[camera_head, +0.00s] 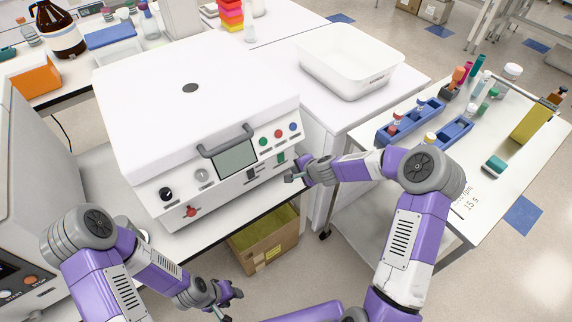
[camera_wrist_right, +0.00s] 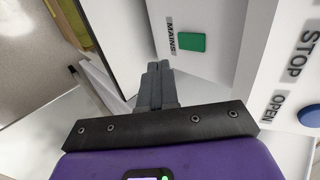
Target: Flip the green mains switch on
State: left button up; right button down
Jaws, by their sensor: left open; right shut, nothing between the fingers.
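The green mains switch (camera_wrist_right: 191,41) sits on the white front panel beside the label MAINS in the right wrist view. In the head view it is a small green patch (camera_head: 281,157) at the right part of the machine's front (camera_head: 200,95). I cannot tell its on or off position. My right gripper (camera_head: 289,178) is shut and empty, just in front of the panel near the switch. Its closed fingertips (camera_wrist_right: 158,66) appear a little left of and below the switch, apart from it in the picture. My left gripper (camera_head: 226,305) is open and empty, low and away from the machine.
Blue, red and green buttons, a display (camera_head: 236,158), knobs and a grey handle (camera_head: 226,140) crowd the panel. A white tub (camera_head: 350,60) stands behind right. A side table with blue racks (camera_head: 410,121) lies right. A cardboard box (camera_head: 265,240) sits below.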

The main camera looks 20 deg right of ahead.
aim_at(281, 158)
jog(key=w+f, duration=0.1)
jog(key=w, duration=0.1)
jog(key=w+a+f, duration=0.1)
jog(key=w, duration=0.1)
jog(key=w+a+f, duration=0.1)
jog(key=w, duration=0.1)
jog(key=shift+w+a+f, duration=0.15)
jog(key=shift+w+f, duration=0.05)
pick_arm(q)
jog(key=shift+f, duration=0.1)
